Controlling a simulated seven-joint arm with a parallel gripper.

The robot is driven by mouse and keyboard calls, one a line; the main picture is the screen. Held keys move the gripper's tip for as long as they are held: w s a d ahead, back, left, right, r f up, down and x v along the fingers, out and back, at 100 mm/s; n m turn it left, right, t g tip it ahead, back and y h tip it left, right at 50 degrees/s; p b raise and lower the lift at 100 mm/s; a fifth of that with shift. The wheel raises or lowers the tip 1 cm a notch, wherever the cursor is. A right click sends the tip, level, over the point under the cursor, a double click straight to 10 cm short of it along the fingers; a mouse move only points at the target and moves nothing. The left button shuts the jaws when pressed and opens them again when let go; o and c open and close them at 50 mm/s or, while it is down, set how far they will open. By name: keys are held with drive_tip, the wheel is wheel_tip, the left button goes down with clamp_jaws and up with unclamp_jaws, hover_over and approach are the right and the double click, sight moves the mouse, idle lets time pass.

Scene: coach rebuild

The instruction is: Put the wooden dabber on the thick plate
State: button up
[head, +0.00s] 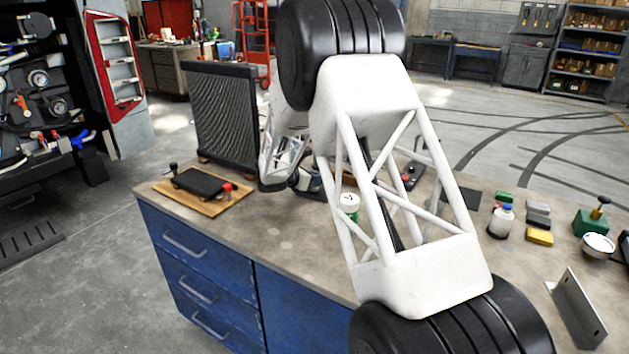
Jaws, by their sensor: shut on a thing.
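My gripper (303,180) is low over the bench, just right of the finned radiator and mostly hidden behind my own arm. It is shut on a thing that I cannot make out. I cannot pick out the wooden dabber for certain. A dark thick slab, which looks like the thick plate (200,182), lies on a wooden board (207,207) at the bench's left end. A black knob and a red knob stand at its two ends. My gripper is to the right of this plate and apart from it.
The tall radiator (222,115) stands behind the plate. A white-lidded jar (349,202) stands near my arm. At right are a bottle (501,222), small coloured blocks (539,237), a green box (592,222) with a wooden-topped knob and an angle bracket (575,310). The bench's left front is clear.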

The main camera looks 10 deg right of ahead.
drive_tip(key=shift+f, duration=0.35)
drive_tip(key=o, duration=0.9)
drive_tip(key=shift+r, duration=0.25)
drive_tip(key=v, duration=1.2)
drive_tip(key=shift+w, duration=0.1)
